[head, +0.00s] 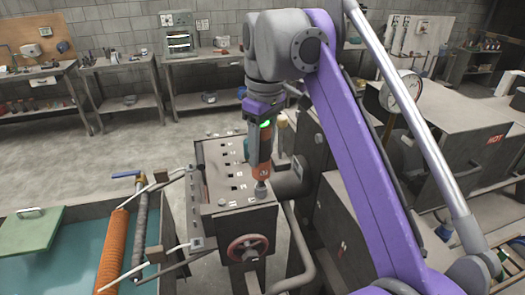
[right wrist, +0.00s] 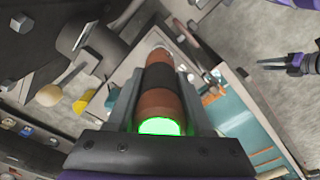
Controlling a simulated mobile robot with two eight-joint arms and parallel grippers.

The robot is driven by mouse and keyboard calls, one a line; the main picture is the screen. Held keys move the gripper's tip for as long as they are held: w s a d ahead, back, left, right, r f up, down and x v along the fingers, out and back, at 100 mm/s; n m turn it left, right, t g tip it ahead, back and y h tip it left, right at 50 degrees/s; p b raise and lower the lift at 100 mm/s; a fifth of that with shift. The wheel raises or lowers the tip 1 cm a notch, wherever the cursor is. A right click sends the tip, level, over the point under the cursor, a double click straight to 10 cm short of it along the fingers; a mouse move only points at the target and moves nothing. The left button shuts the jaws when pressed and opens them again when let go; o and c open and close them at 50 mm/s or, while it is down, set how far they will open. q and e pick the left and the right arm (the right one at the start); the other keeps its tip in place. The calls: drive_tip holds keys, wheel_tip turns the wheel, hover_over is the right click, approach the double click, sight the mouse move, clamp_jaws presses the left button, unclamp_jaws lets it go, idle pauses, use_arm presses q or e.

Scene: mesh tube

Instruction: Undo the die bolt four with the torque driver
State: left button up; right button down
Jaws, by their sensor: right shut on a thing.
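The torque driver (head: 262,160) is an orange-brown cylinder with a dark band and a green glowing ring at its upper end. My right gripper (head: 263,128) is shut on it and holds it roughly upright. In the right wrist view the driver (right wrist: 160,90) lies between the two grey fingers. Its metal nose is at the front right corner of the die block's top (head: 235,193); I cannot tell if it is seated on a bolt. The bolt under it is hidden. What looks like my left gripper (right wrist: 285,65) shows at the right wrist view's right edge, its opening unclear.
A teal water tank (head: 60,268) with an orange coil (head: 113,250) and a green lid (head: 33,232) stands at left. A red handwheel (head: 248,248) is on the block's front. A grey machine with a gauge (head: 401,91) stands at right. Benches line the back wall.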

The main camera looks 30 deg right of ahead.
sight(262, 128)
drive_tip(key=shift+r, duration=2.6)
